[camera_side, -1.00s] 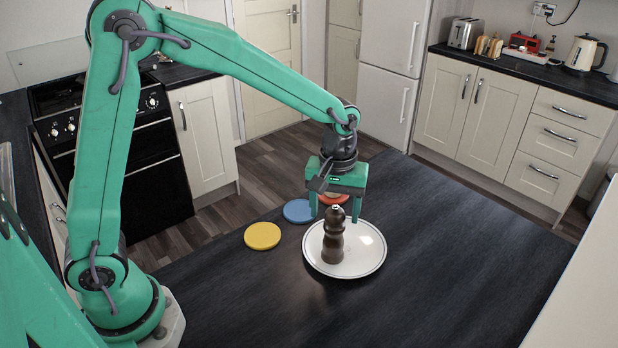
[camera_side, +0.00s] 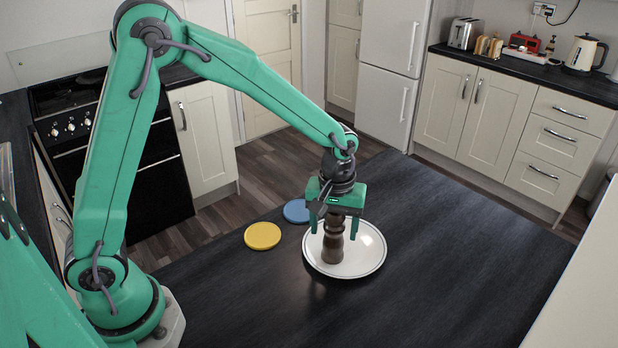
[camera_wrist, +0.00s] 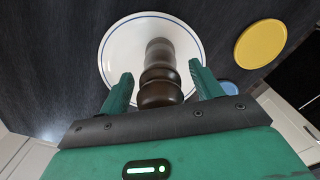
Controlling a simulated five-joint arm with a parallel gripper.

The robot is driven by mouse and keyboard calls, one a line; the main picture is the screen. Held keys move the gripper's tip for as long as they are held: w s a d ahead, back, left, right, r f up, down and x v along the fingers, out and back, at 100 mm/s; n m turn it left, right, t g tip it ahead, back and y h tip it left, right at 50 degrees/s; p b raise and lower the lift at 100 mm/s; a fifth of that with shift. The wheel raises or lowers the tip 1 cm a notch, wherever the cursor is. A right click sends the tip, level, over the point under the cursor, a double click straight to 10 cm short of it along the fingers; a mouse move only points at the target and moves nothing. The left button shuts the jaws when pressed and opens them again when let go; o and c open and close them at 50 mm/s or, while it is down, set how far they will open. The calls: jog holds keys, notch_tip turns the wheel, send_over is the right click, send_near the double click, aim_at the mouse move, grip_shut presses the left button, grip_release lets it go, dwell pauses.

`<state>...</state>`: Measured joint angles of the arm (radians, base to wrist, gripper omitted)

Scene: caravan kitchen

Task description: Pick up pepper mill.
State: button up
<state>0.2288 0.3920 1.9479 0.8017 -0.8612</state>
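The dark brown pepper mill (camera_side: 333,245) stands upright on a white plate (camera_side: 368,262) with a dark rim line. My gripper (camera_side: 334,232) is lowered over the mill from above and hides its top in the side view. The gripper is open, with one finger on each side of the mill. In the wrist view the mill (camera_wrist: 160,75) sits between the two green fingers of the gripper (camera_wrist: 163,88), with a visible gap on both sides. The plate (camera_wrist: 118,47) lies behind it.
A yellow disc (camera_side: 262,236) and a blue disc (camera_side: 296,211) lie on the dark table (camera_side: 450,250), left of the plate. The table right of the plate is clear. A counter (camera_side: 520,72) with a toaster (camera_side: 464,33) and kettle (camera_side: 585,53) stands far behind.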

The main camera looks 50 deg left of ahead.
grip_shut()
jog(key=shift+r, duration=0.1)
jog(key=shift+r, duration=0.55)
jog(key=r, duration=0.3)
jog(key=shift+s+d+r, duration=0.1)
jog(key=shift+s+d, duration=0.05)
jog(key=shift+d, duration=0.05)
jog(key=s+d+r, duration=0.6)
jog(key=s+d, duration=0.1)
jog(key=d, duration=0.1)
jog(key=shift+s+r, duration=0.25)
jog(key=shift+s, duration=0.15)
